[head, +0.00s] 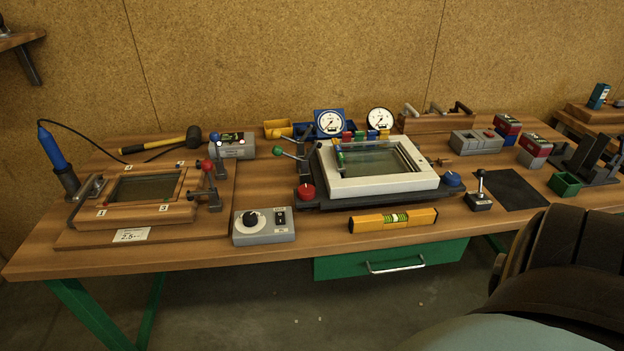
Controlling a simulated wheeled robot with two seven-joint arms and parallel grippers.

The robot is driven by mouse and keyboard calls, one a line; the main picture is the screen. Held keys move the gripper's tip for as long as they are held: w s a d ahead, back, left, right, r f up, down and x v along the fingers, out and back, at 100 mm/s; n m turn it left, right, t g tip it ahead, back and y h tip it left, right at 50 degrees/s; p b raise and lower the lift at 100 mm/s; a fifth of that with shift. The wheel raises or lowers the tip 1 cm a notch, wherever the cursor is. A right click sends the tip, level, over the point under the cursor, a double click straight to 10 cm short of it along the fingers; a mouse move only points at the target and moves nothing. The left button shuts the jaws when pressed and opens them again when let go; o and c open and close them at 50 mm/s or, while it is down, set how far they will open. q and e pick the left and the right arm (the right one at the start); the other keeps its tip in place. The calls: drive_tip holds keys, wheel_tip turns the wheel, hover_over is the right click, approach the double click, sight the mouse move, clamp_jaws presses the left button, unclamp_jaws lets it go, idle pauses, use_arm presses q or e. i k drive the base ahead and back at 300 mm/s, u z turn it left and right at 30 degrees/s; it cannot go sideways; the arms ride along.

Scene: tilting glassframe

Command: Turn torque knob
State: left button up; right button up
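A round black knob with a white pointer mark (251,219) sits on top of a small grey control box (265,239) at the front edge of the bench, left of centre. A small dark switch panel (281,217) is beside the knob on the same box; its lettering is too small to read. A red knob (306,191) and a blue knob (452,179) stand at the front corners of the dark base under the white glass frame (385,185). Neither of my grippers shows. A large dark part, likely of my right arm, fills the lower right corner.
A yellow spirit level (394,220) lies right of the box. A small black lever (480,190) stands right. The green drawer (390,261) hangs below, shut.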

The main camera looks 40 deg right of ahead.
sight(250, 218)
drive_tip(key=z, duration=0.7)
drive_tip(key=i, duration=0.5)
